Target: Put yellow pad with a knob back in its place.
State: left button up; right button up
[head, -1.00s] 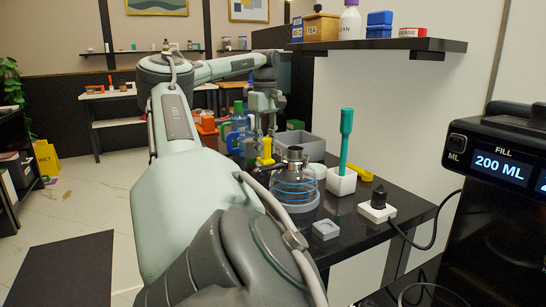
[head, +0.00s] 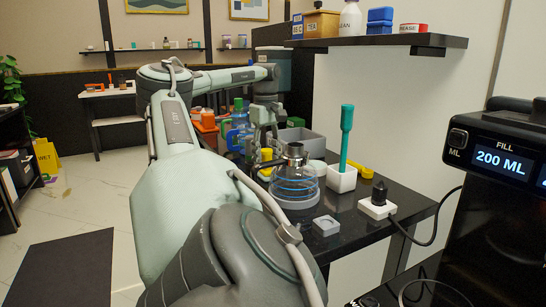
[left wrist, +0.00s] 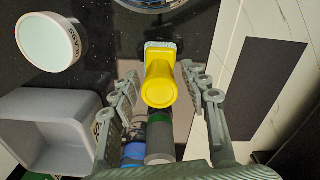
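The yellow pad with a knob (head: 267,154) stands on the black table, behind the glass vessel with blue rings. In the left wrist view the yellow knob (left wrist: 159,82) points toward the camera, with a grey-blue pad edge at its far end. My left gripper (left wrist: 159,74) is open, with one finger on each side of the knob and visible gaps between. In the head view the left gripper (head: 264,136) is low over the yellow pad and partly hides it. My right gripper is not in view.
The glass vessel (head: 296,188), a white holder with a teal-handled tool (head: 346,140), a grey bin (head: 305,140) and a small grey-white square tray (head: 326,226) crowd the table. Bottles (head: 238,120) stand behind.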

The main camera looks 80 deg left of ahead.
pick_arm(q)
jog(key=shift+r, duration=0.2)
notch_tip(320, 180, up, 12)
jog(key=p, duration=0.2)
jog(key=shift+p, duration=0.3)
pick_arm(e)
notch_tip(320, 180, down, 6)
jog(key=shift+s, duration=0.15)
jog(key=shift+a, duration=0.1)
